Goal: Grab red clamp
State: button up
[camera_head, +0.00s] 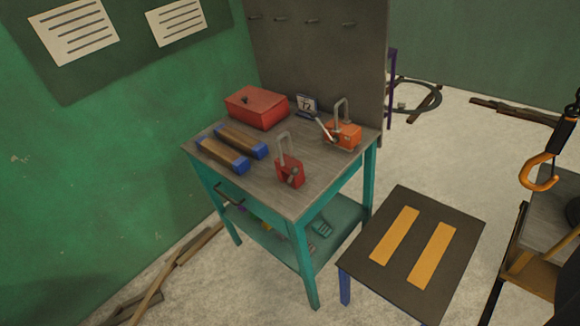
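The red clamp (289,171) looks like a small red block with a grey loop-shaped bar rising from it and a dark round knob on its front. It stands near the front edge of the teal-framed workbench (289,203), with bare top around it. A similar orange clamp-like piece (343,136) with a grey loop stands farther back at the right. My gripper is not in view, so its fingers and anything in them cannot be seen.
A red box (257,107) and two brown bars with blue ends (223,155) share the bench top. A grey pegboard (318,60) rises behind. A dark stool (410,250) with two yellow strips stands at right. An orange hook (540,174) hangs at far right.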

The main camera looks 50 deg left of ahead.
aim_at(284, 164)
jog(key=i+j, duration=0.15)
jog(key=j, duration=0.25)
jog(key=i+j+z, duration=0.15)
jog(key=j, duration=0.2)
jog(key=i+j, duration=0.2)
jog(key=j, duration=0.2)
jog(key=i+j+z, duration=0.1)
jog(key=j, duration=0.3)
jog(key=i+j+z, duration=0.1)
jog(key=j, duration=0.35)
jog(key=i+j, duration=0.2)
jog(key=j, duration=0.2)
jog(key=i+j+z, duration=0.1)
jog(key=j, duration=0.3)
jog(key=i+j+z, duration=0.1)
jog(key=j, duration=0.35)
